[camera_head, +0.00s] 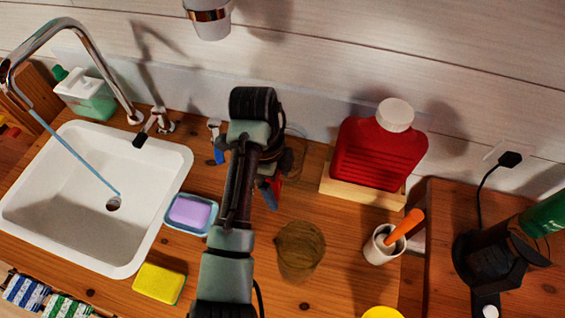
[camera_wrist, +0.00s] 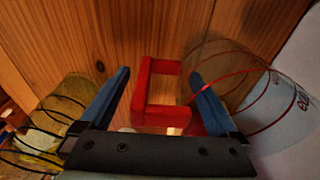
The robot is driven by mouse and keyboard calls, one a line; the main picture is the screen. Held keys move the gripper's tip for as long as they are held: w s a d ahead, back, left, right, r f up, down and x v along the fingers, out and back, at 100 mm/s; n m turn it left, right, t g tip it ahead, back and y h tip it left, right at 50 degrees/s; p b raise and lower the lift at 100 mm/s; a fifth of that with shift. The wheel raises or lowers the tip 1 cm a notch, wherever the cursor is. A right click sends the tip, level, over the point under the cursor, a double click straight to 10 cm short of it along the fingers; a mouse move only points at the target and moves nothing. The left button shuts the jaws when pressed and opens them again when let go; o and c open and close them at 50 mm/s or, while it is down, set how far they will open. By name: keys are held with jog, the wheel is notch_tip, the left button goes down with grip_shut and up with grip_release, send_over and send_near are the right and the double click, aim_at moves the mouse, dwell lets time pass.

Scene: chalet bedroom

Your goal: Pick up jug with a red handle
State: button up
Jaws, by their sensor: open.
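The jug is clear glass with a thin red line, at the right in the wrist view (camera_wrist: 240,88). Its squared red handle (camera_wrist: 146,88) lies between the two blue fingers of my gripper (camera_wrist: 160,75). The fingers are open, one on each side of the handle, with a gap visible at the left finger. Whether the right finger touches the jug or handle is unclear. In the head view the jug (camera_head: 297,150) stands near the wall, mostly hidden behind my arm, and my gripper (camera_head: 270,190) is partly hidden at its near side.
A yellowish glass (camera_head: 300,250) stands close at the right of my arm and also shows in the wrist view (camera_wrist: 58,112). A red bottle (camera_head: 378,152), a white cup (camera_head: 383,245), a soap dish (camera_head: 170,222), a yellow sponge (camera_head: 159,283) and the sink (camera_head: 65,215) surround the spot.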

grip_shut()
dwell(0.3)
jog(key=shift+r, duration=0.1)
